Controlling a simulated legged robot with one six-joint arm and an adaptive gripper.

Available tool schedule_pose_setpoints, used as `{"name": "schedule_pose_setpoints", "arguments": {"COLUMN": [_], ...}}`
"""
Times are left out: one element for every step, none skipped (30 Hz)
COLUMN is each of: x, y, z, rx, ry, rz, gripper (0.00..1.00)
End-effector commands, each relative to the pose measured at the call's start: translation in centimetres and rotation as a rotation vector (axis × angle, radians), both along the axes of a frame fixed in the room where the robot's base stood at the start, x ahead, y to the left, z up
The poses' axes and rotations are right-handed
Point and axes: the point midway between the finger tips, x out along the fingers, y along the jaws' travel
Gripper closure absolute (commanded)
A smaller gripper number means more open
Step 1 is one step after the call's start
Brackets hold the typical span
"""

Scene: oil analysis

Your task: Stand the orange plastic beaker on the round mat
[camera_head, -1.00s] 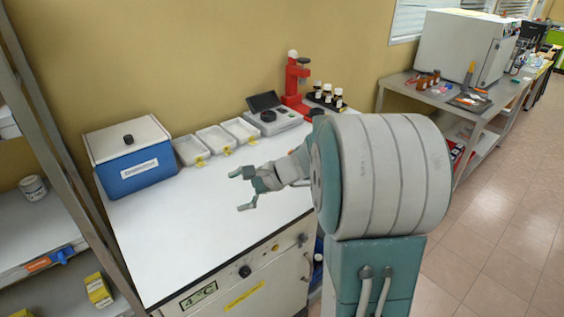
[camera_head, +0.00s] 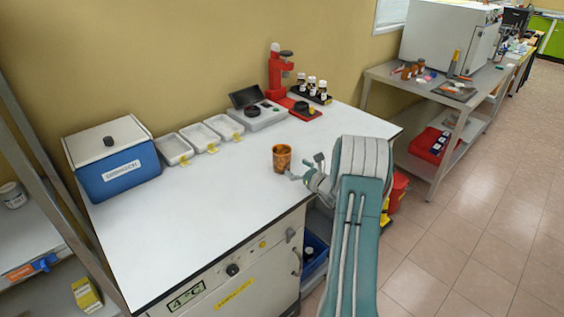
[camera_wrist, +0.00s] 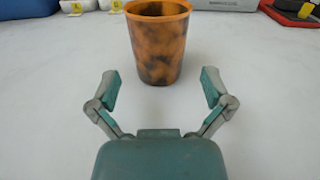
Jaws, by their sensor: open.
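The orange plastic beaker (camera_head: 281,158), with dark blotches, stands upright on the white bench top, right of its middle. In the wrist view the beaker (camera_wrist: 159,42) is straight ahead, just beyond my fingertips. My gripper (camera_head: 305,168) is low over the bench, to the right of the beaker. In the wrist view my gripper (camera_wrist: 160,90) is open and empty, its two fingers spread wider than the beaker's base. I cannot clearly make out a round mat; a dark disc on the red stand's base is too small to identify.
A blue box (camera_head: 115,165) and several white trays (camera_head: 200,138) line the back of the bench. A grey instrument (camera_head: 263,118), a red stand (camera_head: 276,72) and a black rack of bottles (camera_head: 312,92) stand at the back right. The bench's front left is clear.

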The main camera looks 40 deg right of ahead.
Motion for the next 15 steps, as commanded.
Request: {"name": "schedule_pose_setpoints", "arguments": {"x": [1.0, 1.4, 1.9, 2.2, 2.4, 2.6, 2.8, 3.0, 3.4, 3.7, 4.2, 4.8, 5.3, 5.8, 6.4], "y": [0.2, 0.2, 0.2, 0.3, 0.3, 0.4, 0.4, 0.4, 0.5, 0.5, 0.5, 0.5, 0.5, 0.5, 0.5], "z": [0.0, 0.0, 0.0, 0.0, 0.0, 0.0, 0.0, 0.0, -0.1, -0.2, -0.3, -0.6, -0.7, -0.9, -0.9], "rx": [-0.001, -0.001, -0.002, -0.002, -0.002, -0.002, -0.003, -0.003, -0.003, -0.003, -0.003, -0.002, -0.002, -0.001, -0.002], "ry": [0.000, 0.000, -0.001, 0.000, 0.000, 0.001, 0.001, 0.001, 0.000, 0.000, 0.000, 0.000, 0.000, 0.000, -0.001], "rz": [0.002, 0.002, 0.002, 0.002, 0.001, 0.001, 0.001, 0.002, 0.003, 0.003, 0.004, 0.003, 0.003, 0.003, 0.004], "gripper": [0.00, 0.00, 0.00, 0.00, 0.00, 0.00, 0.00, 0.00, 0.00, 0.00, 0.00, 0.00, 0.00, 0.00, 0.00]}}
